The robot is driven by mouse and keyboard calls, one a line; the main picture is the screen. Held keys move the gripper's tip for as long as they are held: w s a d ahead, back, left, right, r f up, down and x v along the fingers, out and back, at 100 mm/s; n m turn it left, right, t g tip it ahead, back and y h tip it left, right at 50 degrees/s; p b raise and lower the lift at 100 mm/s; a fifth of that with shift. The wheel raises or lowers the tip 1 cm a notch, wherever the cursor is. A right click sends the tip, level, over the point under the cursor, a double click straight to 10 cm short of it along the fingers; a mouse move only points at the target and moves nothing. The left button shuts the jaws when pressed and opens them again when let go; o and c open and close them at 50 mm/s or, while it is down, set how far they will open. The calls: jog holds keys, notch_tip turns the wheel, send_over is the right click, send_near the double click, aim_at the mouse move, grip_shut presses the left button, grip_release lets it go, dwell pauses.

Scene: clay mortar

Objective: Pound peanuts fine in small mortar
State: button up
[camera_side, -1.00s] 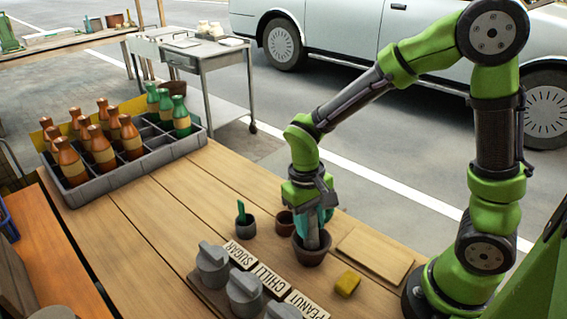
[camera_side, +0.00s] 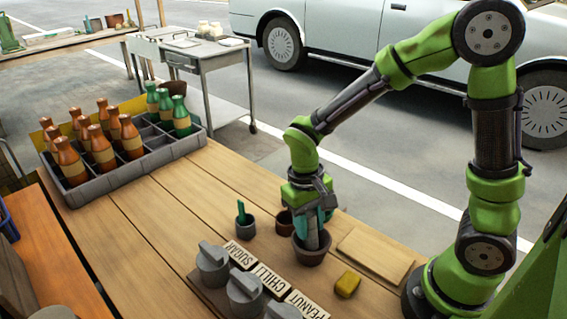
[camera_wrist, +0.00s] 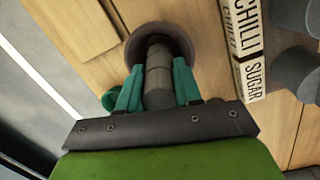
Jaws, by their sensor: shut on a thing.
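The small brown clay mortar (camera_side: 311,257) stands on the wooden table, and its round rim also shows in the wrist view (camera_wrist: 187,42). My gripper (camera_side: 313,228) is above it with its teal fingers shut on a grey pestle (camera_side: 312,240). The pestle also shows between the fingers in the wrist view (camera_wrist: 158,80). Its lower end is inside the mortar, and it stands nearly upright. Any peanuts inside the mortar are hidden. Grey lidded jars (camera_side: 246,292) stand behind labels reading SUGAR, CHILLI and PEANUT (camera_side: 306,304).
A small brown pot (camera_side: 284,222) and a grey cup with a green tool (camera_side: 246,228) stand left of the mortar. A bottle crate (camera_side: 180,152) is far left; the table between is clear.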

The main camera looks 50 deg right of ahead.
jog(key=shift+f, duration=0.85)
jog(key=shift+r, duration=0.9)
jog(key=shift+f, duration=0.1)
jog(key=shift+f, duration=0.8)
jog(key=shift+r, duration=0.9)
jog(key=shift+f, duration=0.9)
